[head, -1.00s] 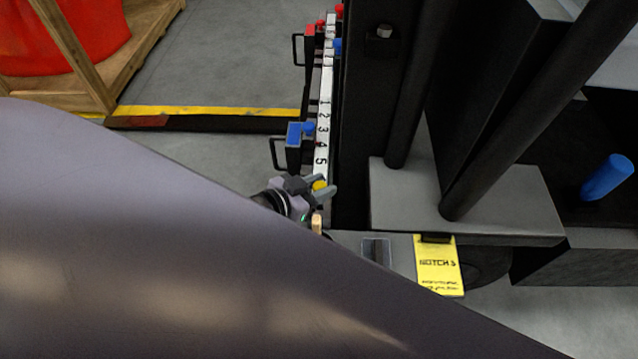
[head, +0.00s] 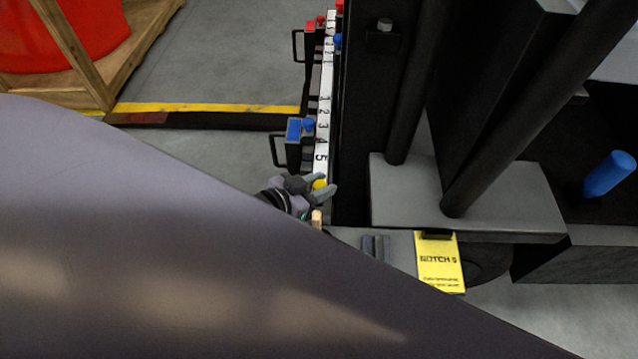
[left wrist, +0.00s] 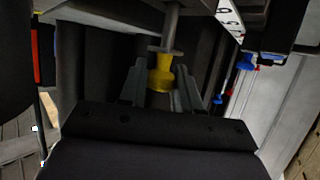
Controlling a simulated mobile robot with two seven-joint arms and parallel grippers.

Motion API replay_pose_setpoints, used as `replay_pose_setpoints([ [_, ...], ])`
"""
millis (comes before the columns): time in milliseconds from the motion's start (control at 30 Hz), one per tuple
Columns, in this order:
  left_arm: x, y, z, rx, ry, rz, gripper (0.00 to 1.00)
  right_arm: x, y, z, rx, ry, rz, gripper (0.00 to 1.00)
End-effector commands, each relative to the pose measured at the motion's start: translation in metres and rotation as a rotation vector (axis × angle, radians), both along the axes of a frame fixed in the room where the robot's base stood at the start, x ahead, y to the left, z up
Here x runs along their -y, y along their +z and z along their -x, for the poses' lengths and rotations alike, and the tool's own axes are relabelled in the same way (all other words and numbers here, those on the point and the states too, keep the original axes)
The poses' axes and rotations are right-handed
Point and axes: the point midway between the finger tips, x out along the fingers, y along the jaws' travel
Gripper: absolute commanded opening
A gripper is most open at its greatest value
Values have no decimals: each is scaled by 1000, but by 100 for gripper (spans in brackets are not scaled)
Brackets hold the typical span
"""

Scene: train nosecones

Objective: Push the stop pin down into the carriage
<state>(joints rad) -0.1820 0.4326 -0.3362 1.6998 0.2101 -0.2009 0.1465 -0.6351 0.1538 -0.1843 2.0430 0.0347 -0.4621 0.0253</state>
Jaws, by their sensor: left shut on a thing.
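A yellow knob (head: 319,185) shows between the fingers of my left gripper (head: 322,189), just below the number 5 on the white scale. In the left wrist view the yellow knob (left wrist: 160,76) sits on a grey rod, with the two grey fingers (left wrist: 160,88) on either side of it. My left gripper is shut on this knob, which looks like the stop pin's head. My own arm hides most of what lies under the knob. I cannot tell how deep the pin sits in its carriage. My right gripper is not in view.
A numbered white scale (head: 323,110) runs beside a black upright. A blue carriage (head: 293,130) with a black handle and a red one (head: 310,28) stand along it. A wooden crate (head: 90,85) stands far left.

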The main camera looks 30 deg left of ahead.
Motion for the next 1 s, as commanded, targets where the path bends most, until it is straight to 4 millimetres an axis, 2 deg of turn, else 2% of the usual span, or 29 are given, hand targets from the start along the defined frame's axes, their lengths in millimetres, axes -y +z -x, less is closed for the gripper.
replay_pose_setpoints([
  [1000,0,-21,0,1,0,0,3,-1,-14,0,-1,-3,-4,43],
])
